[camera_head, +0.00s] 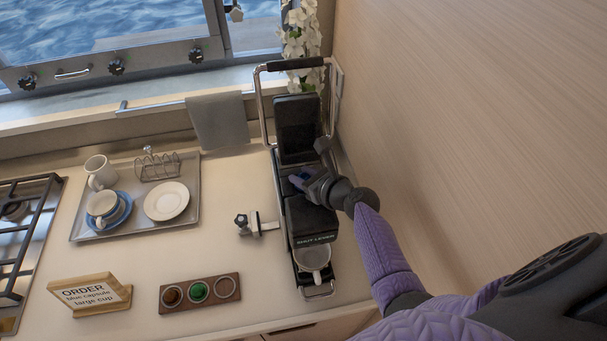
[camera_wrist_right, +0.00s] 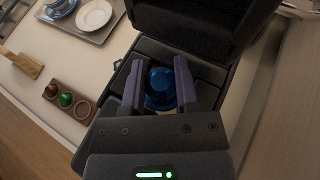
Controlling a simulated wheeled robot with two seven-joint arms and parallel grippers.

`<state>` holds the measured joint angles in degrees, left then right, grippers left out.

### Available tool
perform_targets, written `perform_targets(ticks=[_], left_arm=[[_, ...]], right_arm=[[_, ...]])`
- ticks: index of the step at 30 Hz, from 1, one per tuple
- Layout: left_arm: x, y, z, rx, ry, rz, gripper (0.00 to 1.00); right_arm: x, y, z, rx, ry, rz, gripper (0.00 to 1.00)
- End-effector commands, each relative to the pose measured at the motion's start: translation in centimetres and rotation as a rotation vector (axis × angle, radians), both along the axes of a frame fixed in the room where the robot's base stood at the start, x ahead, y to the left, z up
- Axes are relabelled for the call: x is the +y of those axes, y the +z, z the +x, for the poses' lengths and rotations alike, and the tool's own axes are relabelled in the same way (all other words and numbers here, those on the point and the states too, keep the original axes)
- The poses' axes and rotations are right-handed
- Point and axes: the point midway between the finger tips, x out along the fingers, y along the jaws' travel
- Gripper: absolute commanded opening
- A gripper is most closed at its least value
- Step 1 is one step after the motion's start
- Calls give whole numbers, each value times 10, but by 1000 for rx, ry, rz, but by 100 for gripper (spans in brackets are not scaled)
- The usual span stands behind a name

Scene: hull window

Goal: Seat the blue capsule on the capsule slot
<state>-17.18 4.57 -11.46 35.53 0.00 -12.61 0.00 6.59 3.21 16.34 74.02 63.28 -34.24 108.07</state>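The blue capsule (camera_wrist_right: 160,88) sits dome up between the two fingers of my right gripper (camera_wrist_right: 160,64), which look closed against its sides. In the head view, the right gripper (camera_head: 304,178) is over the middle of the black capsule machine (camera_head: 312,218), below its raised lid (camera_head: 297,128). A little blue of the capsule shows by the fingers there. The capsule slot is hidden under the capsule and gripper, so I cannot tell whether the capsule rests in it. My left gripper is not in view.
A white cup (camera_head: 312,257) stands at the machine's front. A wooden holder (camera_head: 228,291) has a brown capsule (camera_head: 172,296), a green capsule (camera_head: 198,291) and an empty place. An order sign (camera_head: 90,295) and a tray (camera_head: 190,212) with dishes are left. A wall (camera_head: 470,110) closes off the right.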

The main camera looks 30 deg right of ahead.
Motion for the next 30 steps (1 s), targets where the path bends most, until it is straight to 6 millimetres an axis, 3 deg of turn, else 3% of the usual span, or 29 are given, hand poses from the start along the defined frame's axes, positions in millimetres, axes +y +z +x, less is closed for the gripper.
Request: perform_targets(ticks=[1, 3, 4, 30], left_arm=[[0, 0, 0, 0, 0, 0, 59], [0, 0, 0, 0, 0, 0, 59], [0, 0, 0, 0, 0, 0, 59], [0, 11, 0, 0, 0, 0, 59]], right_arm=[[0, 0, 0, 1, 1, 0, 45], [0, 0, 0, 1, 1, 0, 59], [0, 0, 0, 1, 0, 0, 62], [-3, 6, -12, 1, 0, 0, 62]])
